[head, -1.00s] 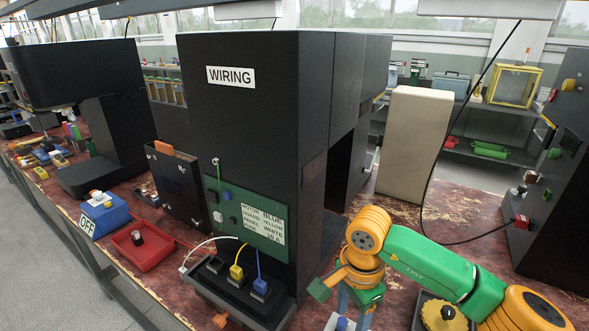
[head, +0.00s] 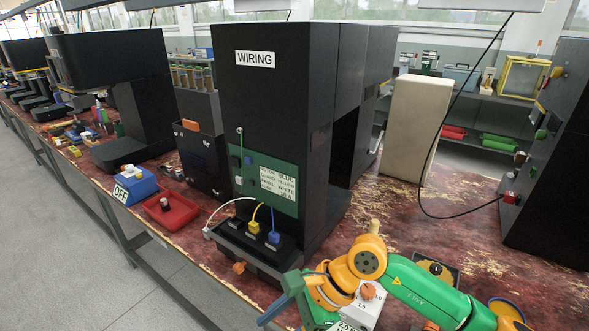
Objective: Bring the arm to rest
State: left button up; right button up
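My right arm, green and orange, reaches in from the lower right. Its gripper (head: 278,306) hangs in front of the near edge of the WIRING cabinet (head: 273,100), low in the picture. Blue-grey and green parts show at its end, but the finger gap is not clear. I see nothing held in it. My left gripper is out of view.
A white box with an orange knob (head: 368,291) stands close behind the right wrist. A red tray (head: 171,211) and a blue OFF box (head: 134,186) lie left of the cabinet. A black cable (head: 424,170) hangs at right.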

jog(key=s+a+r+m+y, duration=0.3)
jog(key=a+r+y, duration=0.3)
jog(key=a+r, duration=0.1)
jog(key=w+d+r+m+t+y, duration=0.2)
jog(key=w+r+m+t+y, duration=0.1)
jog(key=r+m+t, duration=0.4)
jog(key=w+d+r+m+t+y, duration=0.25)
jog(key=r+m+t+y, duration=0.2)
jog(key=m, duration=0.55)
jog(key=w+d+f+m+t+h, duration=0.2)
jog(key=w+d+m+t+h, duration=0.55)
jog(key=m, duration=0.55)
jog(key=d+f+m+h, duration=1)
jog(key=f+m+h, duration=0.2)
jog(key=f+m, duration=0.15)
jog(key=s+d+f+m+g+h, duration=0.1)
jog(key=s+d+f+m+g, duration=0.2)
jog(key=s+f+m+g, duration=0.5)
jog(key=s+d+f+m+g+h, duration=0.15)
jog(key=s+f+g, duration=0.45)
jog(key=s+f, duration=0.6)
jog(key=s+f+g, duration=0.1)
jog(key=s+f, duration=0.3)
jog(key=f, duration=1)
jog(key=s+d+f+g, duration=0.1)
jog(key=s+d+f, duration=0.2)
jog(key=s+f, duration=0.8)
jog(key=shift+s+f+n, duration=0.2)
jog(key=shift+s+n, duration=0.2)
jog(key=shift+s, duration=0.35)
